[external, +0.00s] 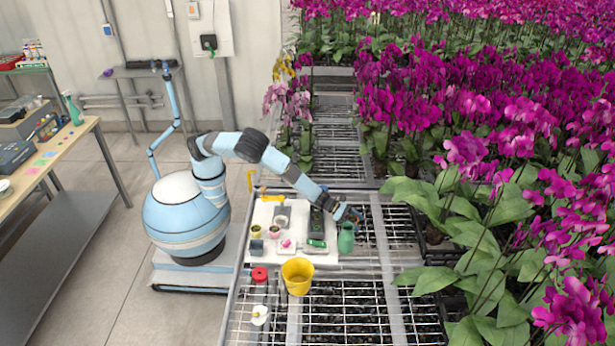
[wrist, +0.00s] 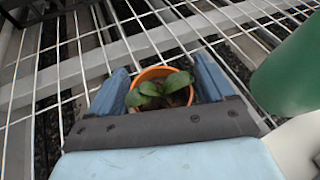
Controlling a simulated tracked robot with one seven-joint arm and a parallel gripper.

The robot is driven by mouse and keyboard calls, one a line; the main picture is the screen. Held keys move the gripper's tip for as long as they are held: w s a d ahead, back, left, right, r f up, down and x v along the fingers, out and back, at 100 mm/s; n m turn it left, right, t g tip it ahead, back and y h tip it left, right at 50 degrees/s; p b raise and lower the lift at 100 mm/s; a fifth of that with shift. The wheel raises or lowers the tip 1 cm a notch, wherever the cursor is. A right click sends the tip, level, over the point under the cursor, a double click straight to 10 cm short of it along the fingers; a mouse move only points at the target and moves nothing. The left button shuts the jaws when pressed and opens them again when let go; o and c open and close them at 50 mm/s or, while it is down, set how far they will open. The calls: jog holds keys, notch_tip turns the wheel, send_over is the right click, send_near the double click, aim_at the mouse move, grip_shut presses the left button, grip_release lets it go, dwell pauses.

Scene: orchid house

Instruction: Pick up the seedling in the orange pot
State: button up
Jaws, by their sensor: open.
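The seedling (wrist: 178,80) has a few green leaves and stands in a small orange pot (wrist: 151,73) in the wrist view. My gripper (wrist: 163,72) is open, with one blue finger on each side of the pot. I cannot tell whether the fingers touch it. The pot's lower part is hidden behind the gripper's dark bar. In the external view my gripper (external: 353,213) is low over the wire bench, just behind a green vase-like container (external: 346,240), and the pot cannot be made out there.
The green container (wrist: 292,72) also stands close on the right in the wrist view. A white board (external: 265,214) with small pots and tools lies left of my gripper. A yellow bucket (external: 298,277) stands in front. Dense orchids (external: 450,195) crowd the right.

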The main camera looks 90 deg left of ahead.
jog(key=c, duration=1.1)
jog(key=shift+o, duration=0.2)
jog(key=shift+r, duration=0.1)
